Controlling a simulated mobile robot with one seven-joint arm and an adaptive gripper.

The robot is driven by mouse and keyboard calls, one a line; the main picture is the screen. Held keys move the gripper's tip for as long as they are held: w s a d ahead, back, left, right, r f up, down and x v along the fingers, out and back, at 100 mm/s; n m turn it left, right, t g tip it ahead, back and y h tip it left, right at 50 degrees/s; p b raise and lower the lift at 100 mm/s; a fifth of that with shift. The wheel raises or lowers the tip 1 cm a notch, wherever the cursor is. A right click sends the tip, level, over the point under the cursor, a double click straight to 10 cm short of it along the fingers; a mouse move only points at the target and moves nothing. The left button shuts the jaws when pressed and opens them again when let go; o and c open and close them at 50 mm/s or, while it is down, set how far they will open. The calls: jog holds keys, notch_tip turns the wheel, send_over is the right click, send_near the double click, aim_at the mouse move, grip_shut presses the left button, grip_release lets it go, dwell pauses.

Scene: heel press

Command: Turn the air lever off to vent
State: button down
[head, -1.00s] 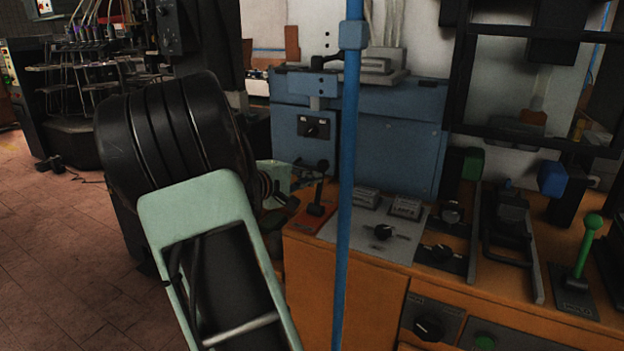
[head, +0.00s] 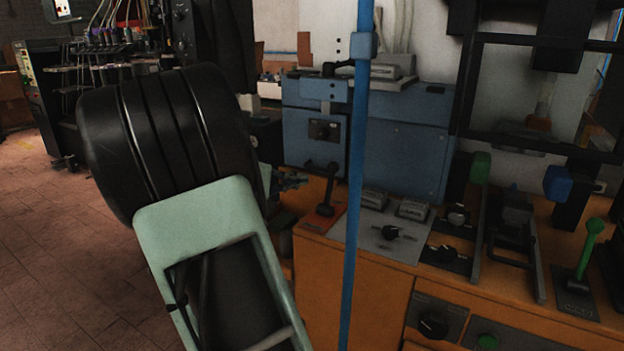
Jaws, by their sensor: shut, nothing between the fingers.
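A black lever with a round knob (head: 331,178) stands nearly upright on a red-orange plate (head: 323,217) at the bench's left end. A green lever (head: 588,250) stands on a dark plate at the right, leaning slightly right. No readable label tells me which is the air lever. My gripper (head: 293,181) shows small and partly hidden behind my arm, just left of the black lever. It is shut and empty. A narrow gap seems to separate it from the lever; its depth is hard to judge.
A blue vertical pole (head: 355,200) stands in front of the bench, just right of the black lever. The orange bench (head: 350,290) carries several knobs and a blue machine box (head: 405,150). Open tiled floor (head: 60,250) lies at the left.

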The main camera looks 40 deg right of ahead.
jog(key=shift+v, duration=2)
jog(key=shift+r, duration=0.2)
